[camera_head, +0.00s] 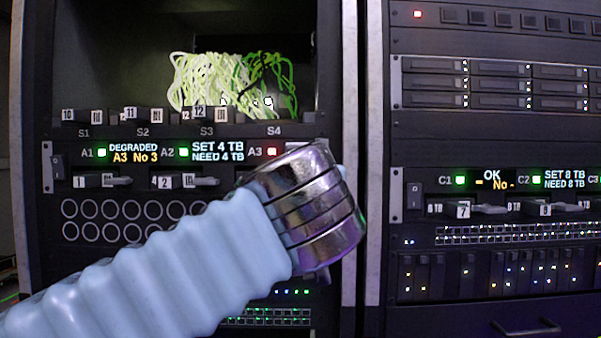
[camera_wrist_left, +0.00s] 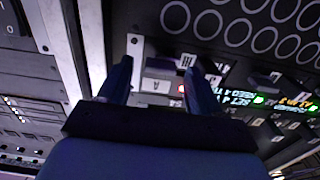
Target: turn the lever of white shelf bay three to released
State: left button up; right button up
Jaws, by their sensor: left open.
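The white shelf's bay row spans the left rack, with bay 3 marked A3 (camera_head: 255,151) and a red light (camera_head: 271,151) beside it. In the head view my left wrist covers the bay three lever. My right gripper is not in view.
Levers of bays 1 (camera_head: 90,181) and 2 (camera_head: 205,181) are to the left. A display (camera_head: 134,151) reads "DEGRADED A3 No 3". Pale and green cables (camera_head: 215,85) hang in the opening above. The right rack (camera_head: 500,130) stands beyond a pale upright (camera_head: 373,150).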

pick_arm(q)
jog(key=shift+w, duration=0.5)
jog(key=shift+c, duration=0.2)
jog(key=c, duration=1)
